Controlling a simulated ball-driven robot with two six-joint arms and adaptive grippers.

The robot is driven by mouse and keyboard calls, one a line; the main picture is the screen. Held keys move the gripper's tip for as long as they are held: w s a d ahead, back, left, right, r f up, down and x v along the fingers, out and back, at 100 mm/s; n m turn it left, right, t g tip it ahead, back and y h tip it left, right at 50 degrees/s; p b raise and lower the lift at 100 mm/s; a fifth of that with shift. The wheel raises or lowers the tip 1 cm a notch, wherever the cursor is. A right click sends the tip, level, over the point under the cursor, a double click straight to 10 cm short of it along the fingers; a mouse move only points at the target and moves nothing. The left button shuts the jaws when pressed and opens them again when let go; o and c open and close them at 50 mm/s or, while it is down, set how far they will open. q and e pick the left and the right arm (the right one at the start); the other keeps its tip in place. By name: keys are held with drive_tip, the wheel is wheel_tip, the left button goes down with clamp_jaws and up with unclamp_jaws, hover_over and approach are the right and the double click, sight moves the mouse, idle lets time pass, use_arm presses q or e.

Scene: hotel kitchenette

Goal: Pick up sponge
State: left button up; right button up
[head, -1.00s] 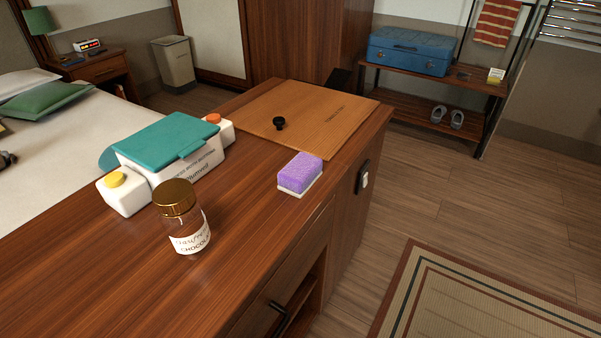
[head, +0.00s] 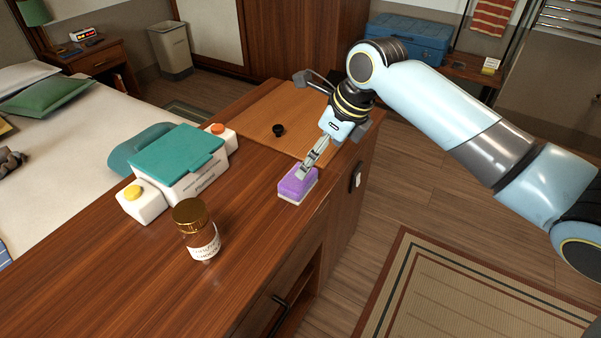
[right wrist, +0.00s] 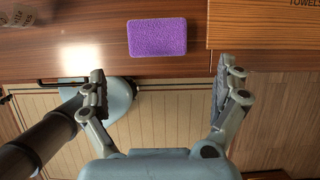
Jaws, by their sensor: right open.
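The sponge (head: 297,184), purple on top with a pale underside, lies flat on the wooden counter near its right edge. It also shows in the right wrist view (right wrist: 157,37), ahead of the fingers and roughly centred between them. My right gripper (head: 306,172) reaches in from the right in the head view, with its fingertips in front of part of the sponge. In the right wrist view my right gripper (right wrist: 164,80) is open, with nothing between its fingers. Whether it touches the sponge I cannot tell. My left gripper is not in view.
A glass jar (head: 197,232) with a gold lid stands at the counter's front. A teal-lidded white container (head: 178,160) sits behind it, with white bottles beside it. A wooden board (head: 262,112) with a black knob (head: 278,130) lies behind the sponge.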

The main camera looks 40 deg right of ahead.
sight(298, 180)
drive_tip(key=b+x, duration=0.1)
drive_tip(key=x, duration=0.3)
drive_tip(key=shift+w+f, duration=0.15)
drive_tip(key=shift+w, duration=0.05)
drive_tip(key=x, duration=0.4)
drive_tip(key=b+x, duration=0.1)
drive_tip(key=x, duration=0.1)
drive_tip(key=shift+w+a, duration=0.15)
drive_tip(key=shift+a, duration=0.15)
drive_tip(key=c, duration=0.6)
drive_tip(key=shift+c, duration=0.5)
